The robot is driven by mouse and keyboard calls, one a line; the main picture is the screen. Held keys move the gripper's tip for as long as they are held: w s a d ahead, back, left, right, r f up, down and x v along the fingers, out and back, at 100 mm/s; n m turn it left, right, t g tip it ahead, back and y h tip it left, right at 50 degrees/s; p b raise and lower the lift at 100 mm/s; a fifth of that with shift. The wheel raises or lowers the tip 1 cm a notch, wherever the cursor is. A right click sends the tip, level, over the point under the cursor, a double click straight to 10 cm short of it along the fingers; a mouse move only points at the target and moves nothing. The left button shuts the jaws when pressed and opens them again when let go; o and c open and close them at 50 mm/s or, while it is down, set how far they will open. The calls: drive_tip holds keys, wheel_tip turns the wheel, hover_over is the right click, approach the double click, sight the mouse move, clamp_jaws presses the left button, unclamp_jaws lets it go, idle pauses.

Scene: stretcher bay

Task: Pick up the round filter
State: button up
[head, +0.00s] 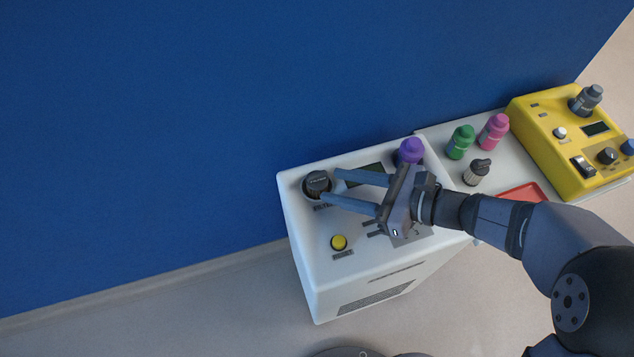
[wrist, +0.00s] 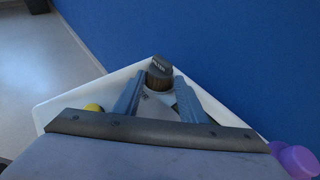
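The round filter (head: 317,183) is a short dark cylinder standing upright at the left end of the white machine's top. In the wrist view the filter (wrist: 159,70) shows lettering on its dark top and a brownish side. My gripper (head: 330,184) is open and empty, reaching in from the right, with its two blue-grey fingers spread. In the wrist view my gripper's fingertips (wrist: 160,80) lie on either side of the filter's near side. I cannot tell whether they touch it.
The white machine (head: 360,265) also bears a yellow button (head: 339,242), a dark display (head: 365,175) and a purple bottle (head: 410,151). Green (head: 460,142) and pink (head: 493,132) bottles, a dark-capped white container (head: 476,172), a red tray (head: 521,191) and a yellow device (head: 550,125) stand right. A blue wall (head: 200,100) rises behind.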

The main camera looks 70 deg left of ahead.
sight(325, 183)
drive_tip(key=shift+b+x, duration=0.3)
drive_tip(key=shift+x, duration=1.8)
drive_tip(key=c, duration=0.6)
drive_tip(key=shift+c, duration=0.2)
wheel_tip(325, 183, up, 10)
drive_tip(key=shift+f+p, duration=0.1)
drive_tip(key=shift+p, duration=1.15)
